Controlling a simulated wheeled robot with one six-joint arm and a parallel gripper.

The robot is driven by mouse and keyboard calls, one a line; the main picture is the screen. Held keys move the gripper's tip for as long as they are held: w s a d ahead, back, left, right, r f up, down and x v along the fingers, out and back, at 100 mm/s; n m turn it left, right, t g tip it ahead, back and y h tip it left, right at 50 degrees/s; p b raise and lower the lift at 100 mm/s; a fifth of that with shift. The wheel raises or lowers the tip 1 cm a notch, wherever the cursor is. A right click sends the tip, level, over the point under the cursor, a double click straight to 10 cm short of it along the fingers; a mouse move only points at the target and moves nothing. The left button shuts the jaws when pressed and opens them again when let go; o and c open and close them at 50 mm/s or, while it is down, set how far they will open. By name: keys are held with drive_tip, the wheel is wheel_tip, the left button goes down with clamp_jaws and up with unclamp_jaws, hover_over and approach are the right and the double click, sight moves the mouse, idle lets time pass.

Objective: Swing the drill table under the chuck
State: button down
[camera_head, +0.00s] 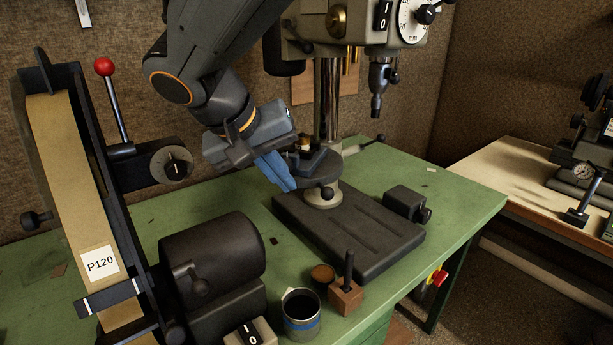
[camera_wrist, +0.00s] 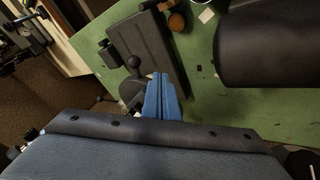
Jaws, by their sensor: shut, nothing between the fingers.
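The drill press stands on the green bench, with its chuck (camera_head: 377,88) hanging from the head at the right of the bright column (camera_head: 328,105). The dark drill table (camera_head: 322,170) sits low on the column, to the left and not under the chuck. Whether the fingers touch the table or knob, I cannot tell.
The slotted drill base (camera_head: 365,235) lies below, with a dark vise-like block (camera_head: 405,203) at its right. A belt sander (camera_head: 65,180) and dark motor (camera_head: 212,258) fill the left. A tin (camera_head: 301,315) and wooden block (camera_head: 345,298) stand in front.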

drive_tip(key=shift+w+d+f+p, duration=0.25)
drive_tip(key=shift+d+f+p, duration=0.15)
drive_tip(key=shift+d, duration=0.4)
drive_tip(key=shift+w+d+f+p, duration=0.3)
drive_tip(key=shift+d+f, duration=0.2)
drive_tip(key=shift+d, duration=0.25)
drive_tip(key=shift+w+d+f+p, duration=0.25)
drive_tip(key=shift+d+f+p, duration=0.15)
drive_tip(key=shift+d, duration=0.4)
